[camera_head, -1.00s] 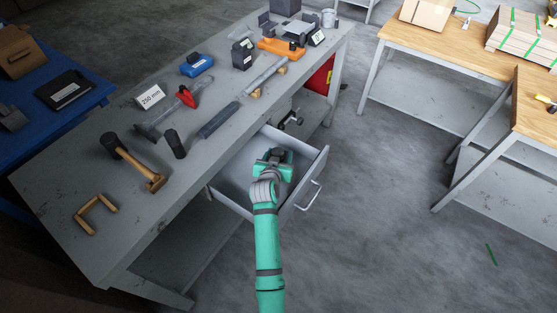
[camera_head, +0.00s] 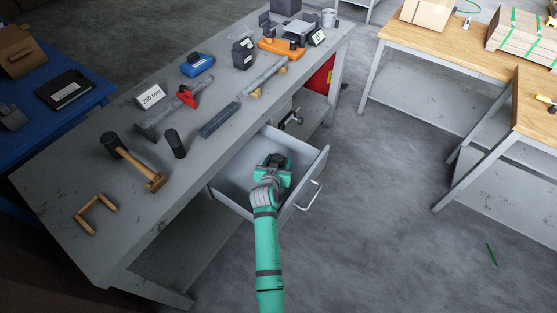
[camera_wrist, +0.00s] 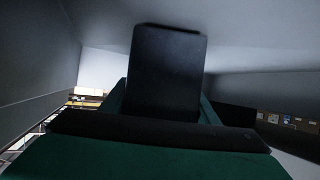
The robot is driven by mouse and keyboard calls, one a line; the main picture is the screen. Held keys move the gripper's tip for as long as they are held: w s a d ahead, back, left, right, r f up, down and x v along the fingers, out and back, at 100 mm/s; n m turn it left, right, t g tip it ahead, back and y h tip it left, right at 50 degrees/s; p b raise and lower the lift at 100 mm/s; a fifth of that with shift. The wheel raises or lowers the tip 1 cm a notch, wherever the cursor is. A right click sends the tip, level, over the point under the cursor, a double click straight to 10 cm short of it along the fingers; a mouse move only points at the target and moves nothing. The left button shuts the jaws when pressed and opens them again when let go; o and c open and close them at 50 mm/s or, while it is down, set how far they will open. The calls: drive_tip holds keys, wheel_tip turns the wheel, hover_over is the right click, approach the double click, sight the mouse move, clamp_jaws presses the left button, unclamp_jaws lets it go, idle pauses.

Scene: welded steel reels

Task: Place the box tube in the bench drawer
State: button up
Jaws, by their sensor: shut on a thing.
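The bench drawer (camera_head: 236,189) is pulled open from the grey bench, with its front panel and handle facing right. My gripper (camera_head: 274,167) is inside the drawer's outline, near its front panel, pointing into it. It is shut on a dark piece, which I take to be the box tube (camera_head: 278,159); the fingers and wrist hide much of it. In the wrist view the box tube (camera_wrist: 168,72) is a dark flat-faced block standing out past the jaws, close to pale grey drawer surfaces. I cannot tell whether it touches the drawer floor.
The bench top (camera_head: 95,247) carries a hammer (camera_head: 135,162), a dark bar (camera_head: 219,120), a red magnet (camera_head: 187,96) and an orange tool (camera_head: 282,47). A small clamp-like thing (camera_head: 291,119) lies on the shelf beyond the drawer.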

drive_tip(key=shift+f, duration=0.15)
drive_tip(key=o, duration=1.6)
drive_tip(key=shift+s+f, duration=0.1)
drive_tip(key=shift+f, duration=0.1)
drive_tip(key=shift+r, duration=0.3)
drive_tip(key=v, duration=0.7)
drive_tip(key=shift+s+r, duration=0.2)
drive_tip(key=shift+r, duration=0.3)
drive_tip(key=shift+w+a+r, duration=0.1)
